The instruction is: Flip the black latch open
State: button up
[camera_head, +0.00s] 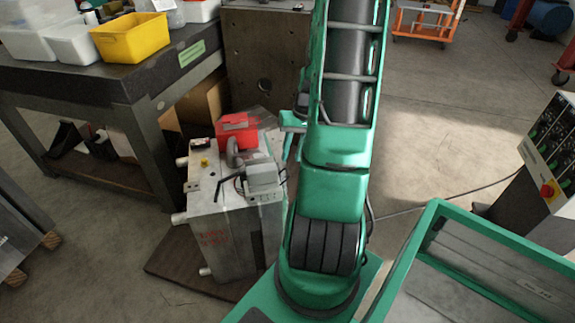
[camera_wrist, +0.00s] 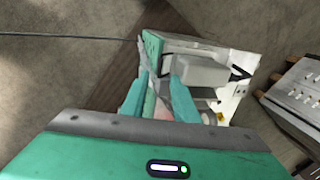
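The metal mould base (camera_head: 230,235) stands upright on a board at the left of the head view. A grey connector box (camera_head: 262,175) sits on its top right edge. A thin dark lever, which looks like the black latch (camera_head: 225,182), sticks out left of the box. In the wrist view the grey box (camera_wrist: 200,72) lies just right of my fingers, with a dark lever (camera_wrist: 240,74) at its far right side. My gripper (camera_wrist: 160,76) shows two teal fingers apart, with a visible gap. Contact with the mould cannot be judged. In the head view my arm largely hides the gripper.
A red block (camera_head: 236,128) and a grey hose-like fitting sit on the mould top. A dark table (camera_head: 100,85) with a yellow bin (camera_head: 130,36) stands behind left. A control panel (camera_head: 550,150) stands at right. Floor between is open, with a thin cable on it.

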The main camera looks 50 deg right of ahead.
aim_at(287, 171)
jog(key=shift+w+a+f, duration=0.1)
jog(key=shift+a+f, duration=0.05)
jog(key=shift+f, duration=0.7)
jog(key=shift+w+a+f, duration=0.1)
jog(key=shift+w+f, duration=0.05)
jog(key=shift+f, duration=0.75)
jog(key=shift+w+a+f, duration=0.1)
jog(key=shift+a+f, duration=0.05)
jog(key=shift+f, duration=0.7)
